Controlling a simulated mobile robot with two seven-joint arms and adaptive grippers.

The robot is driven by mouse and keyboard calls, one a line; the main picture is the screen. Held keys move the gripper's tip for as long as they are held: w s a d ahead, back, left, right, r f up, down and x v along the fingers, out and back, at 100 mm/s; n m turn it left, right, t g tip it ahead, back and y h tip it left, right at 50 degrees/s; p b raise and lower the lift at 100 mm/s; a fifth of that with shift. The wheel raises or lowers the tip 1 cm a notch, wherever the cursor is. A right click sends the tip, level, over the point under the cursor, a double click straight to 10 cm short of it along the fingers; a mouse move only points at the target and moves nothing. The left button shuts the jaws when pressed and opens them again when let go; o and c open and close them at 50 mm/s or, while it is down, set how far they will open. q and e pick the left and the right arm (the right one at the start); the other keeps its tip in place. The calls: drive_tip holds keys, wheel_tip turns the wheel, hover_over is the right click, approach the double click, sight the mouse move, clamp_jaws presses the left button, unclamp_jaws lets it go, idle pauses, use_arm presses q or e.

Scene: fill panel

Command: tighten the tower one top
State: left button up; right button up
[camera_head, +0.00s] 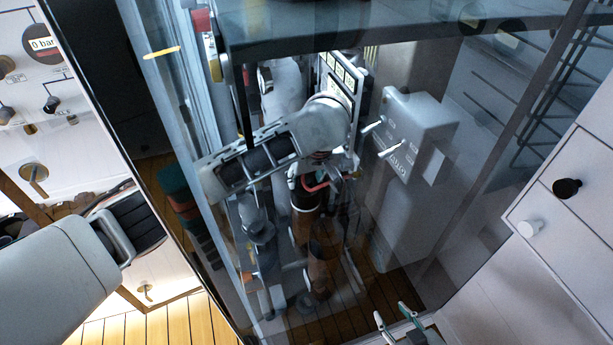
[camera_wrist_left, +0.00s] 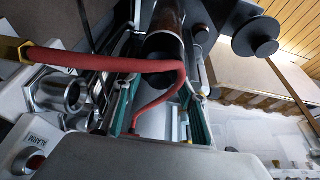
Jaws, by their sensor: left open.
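My left gripper (camera_head: 318,176) is inside the glass-fronted cabinet, seen through the glass. In the left wrist view its two green-edged fingers (camera_wrist_left: 158,105) are wide apart. A dark cylinder (camera_wrist_left: 163,45), possibly a tower, stands beyond the fingers; I cannot tell which part is the tower one top. A red hose (camera_wrist_left: 110,62) crosses in front of the fingers from a brass nut (camera_wrist_left: 14,50) and bends down between them. I cannot tell whether the fingers touch anything. My right gripper (camera_head: 393,325) shows at the bottom edge of the head view, its teal-edged fingertips apart and seemingly empty.
A grey box with switches (camera_head: 405,135) is close to the right of my left gripper. Glass and metal framing surround the cabinet. A black knob (camera_wrist_left: 255,37) stands at the upper right in the wrist view. A white panel with a gauge (camera_head: 43,44) is at the left.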

use_arm(q)
drive_tip(key=shift+c, duration=0.4)
drive_tip(key=c, duration=1)
drive_tip(key=shift+c, duration=0.2)
